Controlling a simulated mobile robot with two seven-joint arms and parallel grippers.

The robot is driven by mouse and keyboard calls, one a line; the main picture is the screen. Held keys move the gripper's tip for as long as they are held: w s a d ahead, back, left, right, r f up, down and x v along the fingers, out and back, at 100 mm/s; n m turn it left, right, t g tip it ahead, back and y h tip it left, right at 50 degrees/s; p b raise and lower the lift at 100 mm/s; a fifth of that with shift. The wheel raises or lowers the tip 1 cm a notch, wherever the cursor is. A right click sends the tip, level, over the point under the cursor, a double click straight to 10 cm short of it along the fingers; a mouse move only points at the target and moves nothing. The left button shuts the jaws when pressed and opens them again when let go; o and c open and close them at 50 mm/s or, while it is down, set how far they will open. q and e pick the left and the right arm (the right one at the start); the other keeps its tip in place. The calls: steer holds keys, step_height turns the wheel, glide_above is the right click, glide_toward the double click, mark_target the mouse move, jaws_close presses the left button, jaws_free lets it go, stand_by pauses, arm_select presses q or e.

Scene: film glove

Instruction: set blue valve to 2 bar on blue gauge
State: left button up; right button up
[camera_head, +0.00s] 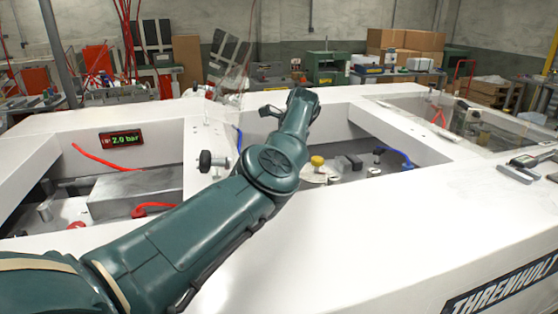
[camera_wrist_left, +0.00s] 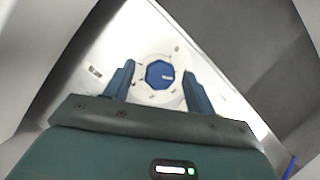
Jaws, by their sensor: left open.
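A blue valve knob (camera_wrist_left: 160,74), roughly octagonal with a small pale label, sits on a round white plate in the left wrist view. My left gripper (camera_wrist_left: 158,68) is open, with its two blue fingers to the left and right of the knob in the picture. I cannot tell whether the fingers touch it. In the head view my left arm reaches across the white machine, and the blue knob does not show. I cannot make out a blue gauge. My right gripper is not in view.
The white machine frame (camera_head: 420,230) has open bays with raised walls. A black knob (camera_head: 205,160) juts out left of my arm. A yellow knob (camera_head: 317,161) and a blue hose (camera_head: 395,155) sit in the middle bay. Red hoses (camera_head: 95,157) run in the left bay.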

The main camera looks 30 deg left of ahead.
arm_select(q)
steer(key=c, duration=1)
steer(key=shift+o, duration=0.2)
